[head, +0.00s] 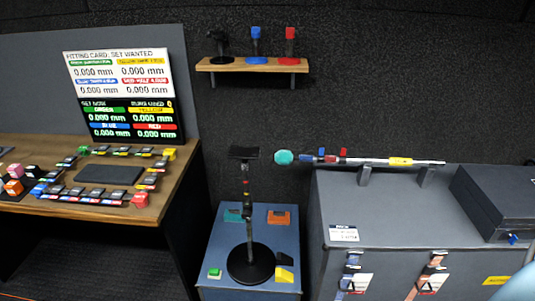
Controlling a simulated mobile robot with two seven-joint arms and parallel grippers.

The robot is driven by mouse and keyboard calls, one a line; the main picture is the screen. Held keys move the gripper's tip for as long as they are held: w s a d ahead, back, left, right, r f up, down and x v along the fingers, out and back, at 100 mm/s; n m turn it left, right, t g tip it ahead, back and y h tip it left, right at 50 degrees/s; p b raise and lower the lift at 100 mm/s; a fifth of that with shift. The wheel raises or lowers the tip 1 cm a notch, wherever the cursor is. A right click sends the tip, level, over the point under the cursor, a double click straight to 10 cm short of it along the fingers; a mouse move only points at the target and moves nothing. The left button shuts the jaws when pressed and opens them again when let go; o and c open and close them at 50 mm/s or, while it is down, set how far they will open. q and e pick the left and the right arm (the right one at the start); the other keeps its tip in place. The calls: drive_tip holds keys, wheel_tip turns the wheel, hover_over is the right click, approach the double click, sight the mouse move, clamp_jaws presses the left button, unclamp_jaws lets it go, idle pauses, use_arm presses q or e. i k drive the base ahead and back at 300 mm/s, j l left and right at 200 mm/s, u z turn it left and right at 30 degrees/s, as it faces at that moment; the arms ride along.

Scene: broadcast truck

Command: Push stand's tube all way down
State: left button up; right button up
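A black stand (250,263) with a round base is upright on a low blue-grey cabinet in the middle of the head view. Its thin tube (249,230) rises from the base to a flat black plate (244,153) at the top. A dark collar with small coloured marks (246,190) sits partway up the tube. How far the tube is extended cannot be told for sure. Neither gripper is in view.
The cabinet top (225,262) also holds teal, orange, green and yellow pieces around the base. A long rod (400,161) with a teal end lies across supports at right, its end near the stand. A wooden table (75,208) is left; a shelf (252,66) hangs behind.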

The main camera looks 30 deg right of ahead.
sight(245, 155)
drive_tip(key=z, duration=0.85)
